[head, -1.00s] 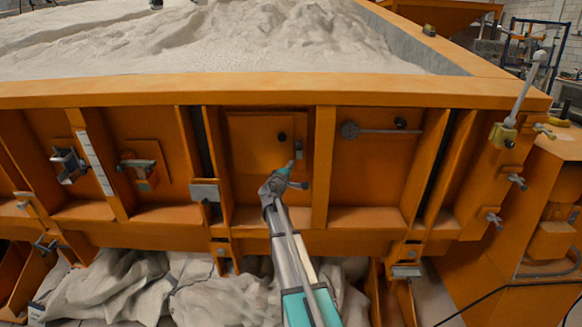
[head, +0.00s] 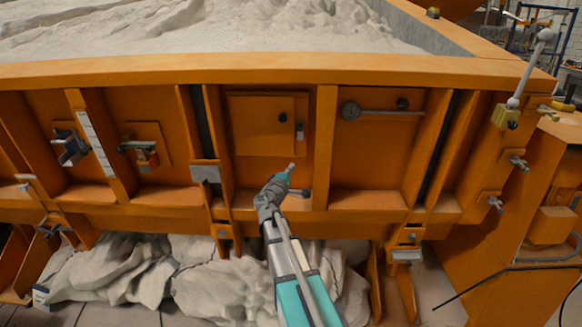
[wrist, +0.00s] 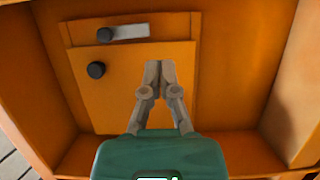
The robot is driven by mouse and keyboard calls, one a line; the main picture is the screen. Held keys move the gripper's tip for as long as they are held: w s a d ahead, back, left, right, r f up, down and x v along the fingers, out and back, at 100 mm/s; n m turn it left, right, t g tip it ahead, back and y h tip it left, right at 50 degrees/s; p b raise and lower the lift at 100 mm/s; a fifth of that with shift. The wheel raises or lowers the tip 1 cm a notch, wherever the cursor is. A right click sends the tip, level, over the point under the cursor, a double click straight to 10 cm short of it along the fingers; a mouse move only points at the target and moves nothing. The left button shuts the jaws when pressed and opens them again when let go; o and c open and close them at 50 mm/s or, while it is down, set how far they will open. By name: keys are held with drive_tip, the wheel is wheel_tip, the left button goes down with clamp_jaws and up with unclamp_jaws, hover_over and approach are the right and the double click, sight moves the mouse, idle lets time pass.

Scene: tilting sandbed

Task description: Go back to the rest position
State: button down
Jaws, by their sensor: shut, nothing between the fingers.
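My gripper (wrist: 161,64) is shut and empty in the wrist view, its two grey fingers meeting at the tips. It points toward an orange panel door (wrist: 120,75) with a black knob (wrist: 96,70) and a grey latch (wrist: 130,32). In the head view my gripper (head: 291,167) is in front of the sandbed's orange side, below the panel door (head: 262,135). Its tip looks apart from the door, though the depth of the gap is hard to tell.
The sandbed's orange rim (head: 250,72) runs above, with pale sand (head: 200,32) inside. Beside the door are a dial with a rod (head: 380,111) and a clamp (head: 140,150). A lever (head: 530,65) stands at the right corner. Crumpled cloth (head: 120,270) lies below.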

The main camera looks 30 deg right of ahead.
drive_tip(key=shift+s, duration=0.1)
idle(0.6)
drive_tip(key=s+a+f+m+g+y, duration=0.75)
drive_tip(key=s+a+f, duration=0.35)
drive_tip(key=s+f, duration=0.3)
drive_tip(key=s+a+f+g+y, duration=0.1)
drive_tip(key=s+a+f+y, duration=0.1)
drive_tip(key=a, duration=0.4)
drive_tip(key=s+a+f+g+y, duration=0.2)
drive_tip(key=s+a+y, duration=0.1)
drive_tip(key=s+a, duration=0.2)
drive_tip(key=s+a+f+g+y, duration=0.2)
drive_tip(key=s+a+f+y, duration=0.1)
drive_tip(key=a, duration=0.4)
drive_tip(key=shift+s+a+p, duration=0.3)
drive_tip(key=shift+s+p, duration=0.05)
drive_tip(key=shift+s, duration=0.15)
